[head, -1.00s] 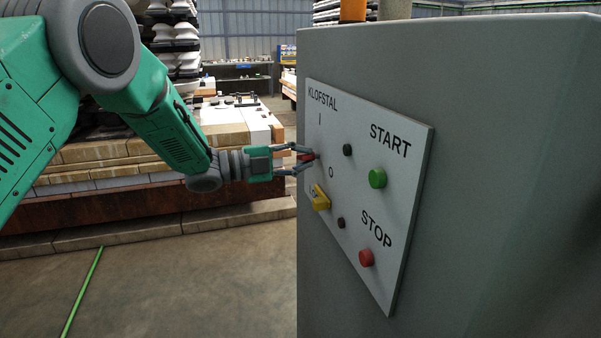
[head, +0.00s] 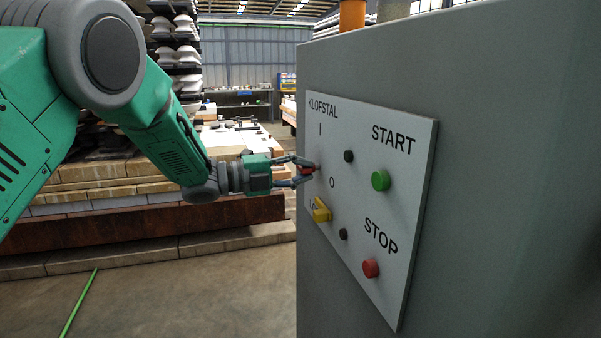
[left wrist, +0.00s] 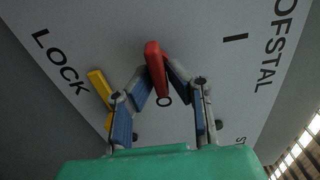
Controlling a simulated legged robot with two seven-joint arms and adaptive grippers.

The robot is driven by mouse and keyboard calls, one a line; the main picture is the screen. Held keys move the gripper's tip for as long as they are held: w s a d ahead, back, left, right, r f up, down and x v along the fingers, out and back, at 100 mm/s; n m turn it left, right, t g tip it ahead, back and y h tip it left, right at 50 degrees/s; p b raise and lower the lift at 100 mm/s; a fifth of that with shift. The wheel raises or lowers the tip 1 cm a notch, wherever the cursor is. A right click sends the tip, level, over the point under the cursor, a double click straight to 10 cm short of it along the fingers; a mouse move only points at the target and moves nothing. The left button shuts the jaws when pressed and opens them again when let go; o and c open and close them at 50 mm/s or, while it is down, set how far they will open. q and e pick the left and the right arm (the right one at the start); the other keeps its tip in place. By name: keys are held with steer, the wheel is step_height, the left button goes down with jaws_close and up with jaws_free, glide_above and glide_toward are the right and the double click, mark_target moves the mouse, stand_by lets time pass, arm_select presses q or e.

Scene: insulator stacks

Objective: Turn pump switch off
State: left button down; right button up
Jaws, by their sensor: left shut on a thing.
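The pump switch has a red handle (head: 307,171) on the left side of a light grey control panel (head: 375,215), near the I and O marks. In the left wrist view the handle (left wrist: 155,65) sits between the fingertips, with its lower end close to the O mark. My left gripper (head: 308,169), which also shows in the left wrist view (left wrist: 160,78), is shut on this handle. The fingers partly hide the switch in the head view. My right gripper is not in view.
A yellow lock piece (head: 321,210) sits just below the switch. A green START button (head: 380,181), a red STOP button (head: 371,268) and small black knobs are on the panel. The panel is on a large grey cabinet (head: 480,90). Stacked blocks (head: 110,180) stand behind my left arm.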

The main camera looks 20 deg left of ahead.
arm_select(q)
steer(key=shift+d+f, duration=0.1)
steer(key=shift+d, duration=0.1)
steer(key=c, duration=1.6)
jaws_free()
steer(key=shift+w+d, duration=0.1)
steer(key=shift+d, duration=0.15)
steer(key=v, duration=1.1)
steer(key=shift+s+a, duration=0.25)
steer(key=shift+a, duration=0.05)
steer(key=shift+a+f, duration=0.1)
